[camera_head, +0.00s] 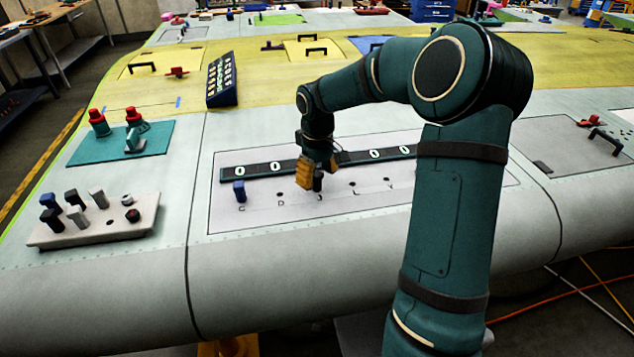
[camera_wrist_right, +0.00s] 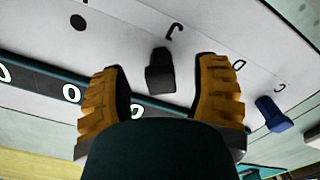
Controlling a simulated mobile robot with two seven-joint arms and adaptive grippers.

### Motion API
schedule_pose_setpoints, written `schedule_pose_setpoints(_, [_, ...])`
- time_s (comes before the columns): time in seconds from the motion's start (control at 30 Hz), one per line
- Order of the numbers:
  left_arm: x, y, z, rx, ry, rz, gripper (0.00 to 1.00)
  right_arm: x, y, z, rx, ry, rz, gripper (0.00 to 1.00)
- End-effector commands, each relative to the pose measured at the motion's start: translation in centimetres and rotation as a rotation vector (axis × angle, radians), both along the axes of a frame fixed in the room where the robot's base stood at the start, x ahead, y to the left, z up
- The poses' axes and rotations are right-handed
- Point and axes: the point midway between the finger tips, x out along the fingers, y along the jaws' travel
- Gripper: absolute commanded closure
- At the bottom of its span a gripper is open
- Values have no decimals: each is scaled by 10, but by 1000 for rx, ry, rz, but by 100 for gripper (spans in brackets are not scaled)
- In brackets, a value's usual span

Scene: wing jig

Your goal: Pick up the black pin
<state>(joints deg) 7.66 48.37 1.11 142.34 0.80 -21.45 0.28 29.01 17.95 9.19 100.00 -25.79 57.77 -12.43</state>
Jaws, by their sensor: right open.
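In the right wrist view a black pin (camera_wrist_right: 160,72) stands upright in the marked panel, between my two orange fingers and apart from both. My right gripper (camera_wrist_right: 160,100) is open around it. In the head view my right gripper (camera_head: 316,176) is low over the panel, and the dark pin (camera_head: 318,183) shows partly between its fingers. A blue pin (camera_head: 239,191) stands to the left in the same row; it also shows in the right wrist view (camera_wrist_right: 270,113). My left gripper is not in view.
A dark strip with white ovals (camera_head: 262,169) lies just behind the row of holes. A pale block (camera_head: 95,225) with several black, grey and blue pins stands at the left. Behind it is a teal mat (camera_head: 90,150) with red-topped tools. My right arm covers much of the right side.

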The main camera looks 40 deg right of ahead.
Motion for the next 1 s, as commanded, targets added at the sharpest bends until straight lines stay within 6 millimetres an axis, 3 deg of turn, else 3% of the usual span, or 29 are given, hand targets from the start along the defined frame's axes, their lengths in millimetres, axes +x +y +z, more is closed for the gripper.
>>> schedule_pose_setpoints(0.1, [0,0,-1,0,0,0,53,0,1,-11,1,0,1,38])
schedule_pose_setpoints(0.37, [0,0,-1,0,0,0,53,0,1,-13,0,-1,1,38])
schedule_pose_setpoints(0.4, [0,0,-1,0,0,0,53,0,1,-13,0,-1,1,43])
schedule_pose_setpoints(0.57, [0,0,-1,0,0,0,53,0,1,-12,0,-1,1,99])
schedule_pose_setpoints(1.0, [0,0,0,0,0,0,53,1,0,-3,-1,-3,1,100])
